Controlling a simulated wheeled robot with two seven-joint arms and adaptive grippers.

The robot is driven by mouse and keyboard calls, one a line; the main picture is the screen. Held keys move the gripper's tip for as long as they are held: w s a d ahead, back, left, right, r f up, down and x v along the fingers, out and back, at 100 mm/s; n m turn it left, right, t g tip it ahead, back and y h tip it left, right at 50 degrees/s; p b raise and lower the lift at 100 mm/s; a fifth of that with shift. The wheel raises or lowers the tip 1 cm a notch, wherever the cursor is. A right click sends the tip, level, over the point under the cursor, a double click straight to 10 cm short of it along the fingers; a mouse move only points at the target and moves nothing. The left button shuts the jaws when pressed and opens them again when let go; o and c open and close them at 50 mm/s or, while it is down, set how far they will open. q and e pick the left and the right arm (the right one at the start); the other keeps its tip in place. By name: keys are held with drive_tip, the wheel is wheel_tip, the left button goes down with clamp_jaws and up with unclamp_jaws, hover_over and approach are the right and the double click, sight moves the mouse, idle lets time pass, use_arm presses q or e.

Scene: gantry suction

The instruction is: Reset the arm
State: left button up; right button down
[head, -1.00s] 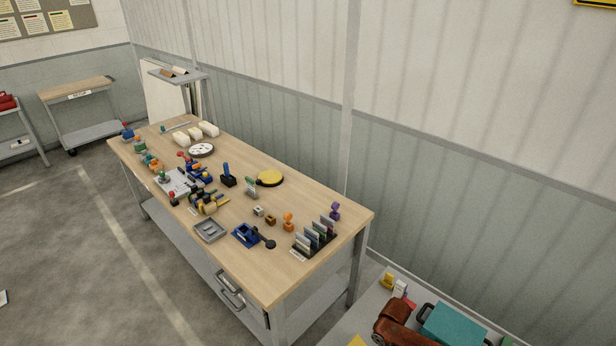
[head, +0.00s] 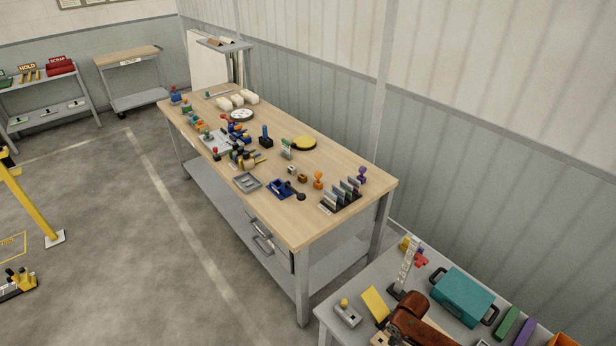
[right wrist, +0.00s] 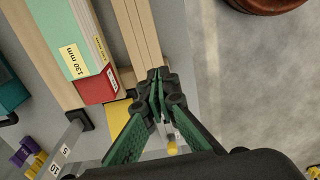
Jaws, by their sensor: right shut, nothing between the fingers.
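My right gripper (right wrist: 160,78) shows in the right wrist view, with its dark linkage and green-faced fingers brought together at the tips. Nothing is held between them. It hangs over wooden bars (right wrist: 140,30), beside a teal and red block labelled "130 mm" (right wrist: 82,45). I cannot tell whether it touches anything. A yellow piece (right wrist: 117,113) lies just behind the fingers. Neither gripper shows in the head view, and my left gripper is in no frame.
A long wooden workbench (head: 335,212) holds many small tools and fixtures. A grey table (head: 345,278) at lower right carries a teal case (head: 463,295), a brown rounded object (head: 415,320) and an upright scale (head: 407,262). Open floor (head: 120,250) lies left of the bench.

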drive_tip(key=s+a+r+m+t+y, duration=0.2)
drive_tip(key=s+a, duration=0.8)
drive_tip(key=s, duration=0.1)
drive_tip(key=s+d+r+m+t+h, duration=0.1)
drive_tip(key=s+d+r+m+h, duration=0.2)
drive_tip(key=s+d, duration=0.4)
drive_tip(key=s+d+r+m, duration=0.3)
drive_tip(key=s+d+r, duration=0.2)
drive_tip(key=s+d, duration=0.25)
wheel_tip(320, 180, down, 30)
drive_tip(key=s+g, duration=0.1)
drive_tip(key=s, duration=0.2)
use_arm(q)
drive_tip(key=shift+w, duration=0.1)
use_arm(e)
drive_tip(key=s+a+f+n+g, duration=0.1)
drive_tip(key=s+f, duration=1.5)
drive_tip(key=s, duration=0.2)
drive_tip(key=shift+s+f, duration=0.3)
